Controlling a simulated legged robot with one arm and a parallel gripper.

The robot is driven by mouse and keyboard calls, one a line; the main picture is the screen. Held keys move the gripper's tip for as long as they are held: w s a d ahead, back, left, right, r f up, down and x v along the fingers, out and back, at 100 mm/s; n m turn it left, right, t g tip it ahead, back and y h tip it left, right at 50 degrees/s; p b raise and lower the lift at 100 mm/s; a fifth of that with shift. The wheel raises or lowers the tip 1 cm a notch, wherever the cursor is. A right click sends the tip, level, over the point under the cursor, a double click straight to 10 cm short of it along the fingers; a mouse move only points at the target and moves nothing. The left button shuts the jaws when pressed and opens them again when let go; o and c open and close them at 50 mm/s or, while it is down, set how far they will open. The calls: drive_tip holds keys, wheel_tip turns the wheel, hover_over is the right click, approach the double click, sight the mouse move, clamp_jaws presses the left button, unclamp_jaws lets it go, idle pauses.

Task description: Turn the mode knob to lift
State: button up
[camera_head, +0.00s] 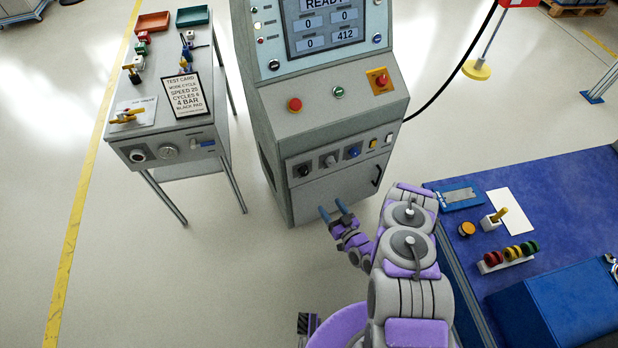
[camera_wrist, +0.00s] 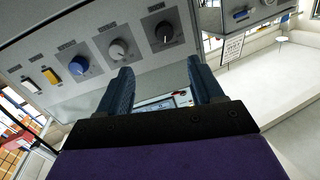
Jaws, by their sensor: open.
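A grey control cabinet (camera_head: 330,110) carries a row of three knobs on its lower front panel: a black knob (camera_head: 304,171), a grey knob (camera_head: 331,161) and a blue knob (camera_head: 353,152). In the wrist view the black knob (camera_wrist: 164,32), grey knob (camera_wrist: 118,50) and blue knob (camera_wrist: 79,65) appear in reversed order. My gripper (camera_head: 332,210) is open and empty, below the knob row in the head view. In the wrist view its blue fingers (camera_wrist: 158,72) point towards the panel, apart from the knobs.
Yellow (camera_head: 373,143) and white (camera_head: 389,138) switches sit right of the knobs. A black handle (camera_head: 376,177) is below. Red buttons and a screen (camera_head: 325,22) are above. A side table (camera_head: 165,125) stands left, a blue bench (camera_head: 540,190) right. The floor between is clear.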

drive_tip(key=s, duration=0.1)
approach(305, 174)
drive_tip(key=shift+t, duration=0.3)
drive_tip(key=x, duration=0.8)
drive_tip(key=shift+w+f, duration=0.1)
drive_tip(key=shift+f, duration=0.25)
drive_tip(key=shift+a, duration=0.1)
drive_tip(key=shift+c, duration=0.2)
drive_tip(key=c, duration=1)
